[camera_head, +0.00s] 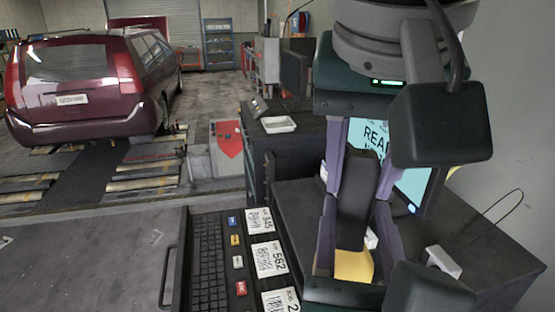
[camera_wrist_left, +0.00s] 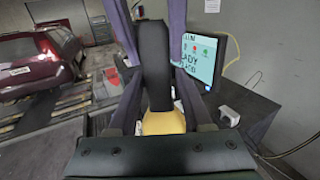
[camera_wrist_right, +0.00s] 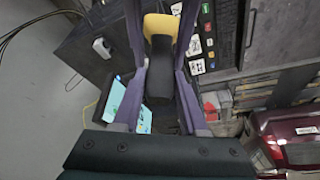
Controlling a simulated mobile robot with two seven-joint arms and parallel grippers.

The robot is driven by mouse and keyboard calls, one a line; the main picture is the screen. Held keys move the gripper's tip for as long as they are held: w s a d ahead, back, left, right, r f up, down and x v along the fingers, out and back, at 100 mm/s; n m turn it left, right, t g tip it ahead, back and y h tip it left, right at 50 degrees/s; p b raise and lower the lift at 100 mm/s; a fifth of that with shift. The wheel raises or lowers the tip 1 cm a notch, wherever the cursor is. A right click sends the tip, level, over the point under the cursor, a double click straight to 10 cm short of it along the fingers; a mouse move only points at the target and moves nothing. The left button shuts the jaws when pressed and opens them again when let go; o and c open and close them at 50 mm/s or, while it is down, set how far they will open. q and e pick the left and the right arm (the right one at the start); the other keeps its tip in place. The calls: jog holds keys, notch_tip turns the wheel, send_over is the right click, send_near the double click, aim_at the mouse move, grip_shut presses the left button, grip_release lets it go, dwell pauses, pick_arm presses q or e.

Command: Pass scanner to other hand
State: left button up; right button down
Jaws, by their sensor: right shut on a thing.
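The scanner has a black handle (camera_head: 358,200) and a yellow head (camera_head: 353,265). It hangs in the air between my two grippers, with the yellow end toward my left gripper. My right gripper (camera_head: 360,160) comes from the top of the head view and is shut on the black handle. My left gripper (camera_head: 356,212) comes from below, with its purple fingers on either side of the scanner. Gaps show beside the handle in the left wrist view (camera_wrist_left: 158,75), so it looks open. The right wrist view shows the black handle (camera_wrist_right: 160,70) and yellow head (camera_wrist_right: 160,25) beyond.
A dark workbench (camera_head: 480,235) with a lit monitor (camera_head: 412,180) stands behind the grippers. A keyboard (camera_head: 208,262) and barcode cards (camera_head: 268,258) lie at the lower left. A small white box (camera_head: 443,261) sits on the bench. A maroon car (camera_head: 85,85) stands at the far left.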

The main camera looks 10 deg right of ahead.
pick_arm(q)
jog(key=shift+s+d, duration=0.2)
jog(key=shift+d, duration=0.1)
grip_shut()
pick_arm(e)
jog(key=shift+w+a+r, duration=0.1)
jog(key=shift+a, duration=0.1)
pick_arm(q)
jog(key=shift+r, duration=0.1)
pick_arm(e)
jog(key=c, duration=0.7)
grip_release()
pick_arm(q)
jog(key=shift+w+a, duration=0.1)
jog(key=shift+a, duration=0.05)
pick_arm(e)
jog(key=o, duration=0.3)
jog(key=shift+d, duration=0.1)
jog(key=shift+o, duration=0.2)
